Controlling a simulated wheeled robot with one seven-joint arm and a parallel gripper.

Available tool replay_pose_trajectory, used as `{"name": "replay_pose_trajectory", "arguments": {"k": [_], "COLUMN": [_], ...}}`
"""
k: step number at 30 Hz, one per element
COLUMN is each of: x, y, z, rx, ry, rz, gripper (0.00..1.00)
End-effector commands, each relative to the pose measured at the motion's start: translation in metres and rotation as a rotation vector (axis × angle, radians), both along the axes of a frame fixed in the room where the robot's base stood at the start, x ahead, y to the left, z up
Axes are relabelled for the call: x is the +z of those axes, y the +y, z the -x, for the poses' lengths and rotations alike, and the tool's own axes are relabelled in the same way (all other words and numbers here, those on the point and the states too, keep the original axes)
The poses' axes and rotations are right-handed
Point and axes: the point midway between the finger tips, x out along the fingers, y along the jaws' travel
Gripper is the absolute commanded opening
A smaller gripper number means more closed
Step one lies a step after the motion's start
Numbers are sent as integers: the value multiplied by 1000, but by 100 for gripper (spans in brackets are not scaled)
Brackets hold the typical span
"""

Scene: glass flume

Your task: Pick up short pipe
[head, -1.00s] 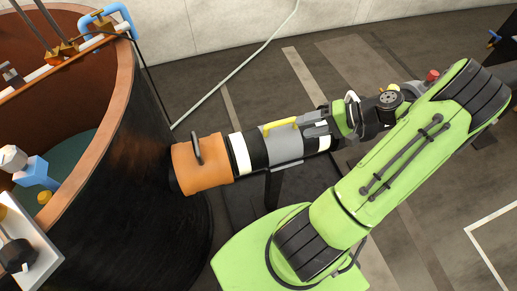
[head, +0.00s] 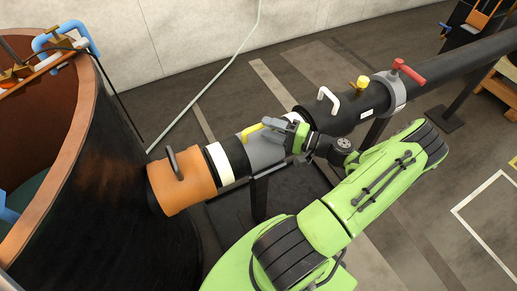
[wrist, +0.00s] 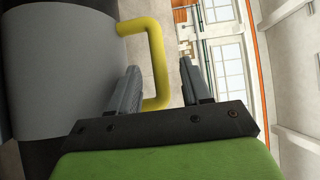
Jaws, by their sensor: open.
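The pipe runs from the tank to the upper right. Its grey section (head: 265,148), likely the short pipe, has a yellow handle (head: 249,133) on top. My gripper (head: 274,130) is at the right end of the yellow handle, over the grey section, and partly hides it. In the wrist view the gripper (wrist: 163,88) is open and empty, and the yellow handle (wrist: 156,55) shows in the gap between its fingers. The grey section (wrist: 60,75) is on the left there. I cannot tell whether a finger touches the handle.
An orange section (head: 183,187) with a dark handle joins the pipe to the large tank (head: 95,150) at left. To the right are a white handle (head: 328,98), a yellow knob (head: 362,82) and a red valve handle (head: 408,72). Open floor lies at lower right.

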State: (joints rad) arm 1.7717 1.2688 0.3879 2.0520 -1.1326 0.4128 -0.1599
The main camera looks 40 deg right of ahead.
Motion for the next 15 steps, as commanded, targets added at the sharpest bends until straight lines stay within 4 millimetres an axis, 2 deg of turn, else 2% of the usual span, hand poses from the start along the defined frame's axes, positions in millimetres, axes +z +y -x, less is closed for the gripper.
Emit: {"name": "replay_pose_trajectory", "arguments": {"k": [3, 6, 13, 15], "x": [-3, -2, 0, 0], "y": [11, 16, 17, 16], "z": [-22, -34, -37, -37], "rx": [6, 3, 1, 1], "ry": [-1, 0, 0, 0], "rz": [0, -1, -1, -1], "gripper": [48, 48, 48, 39]}}
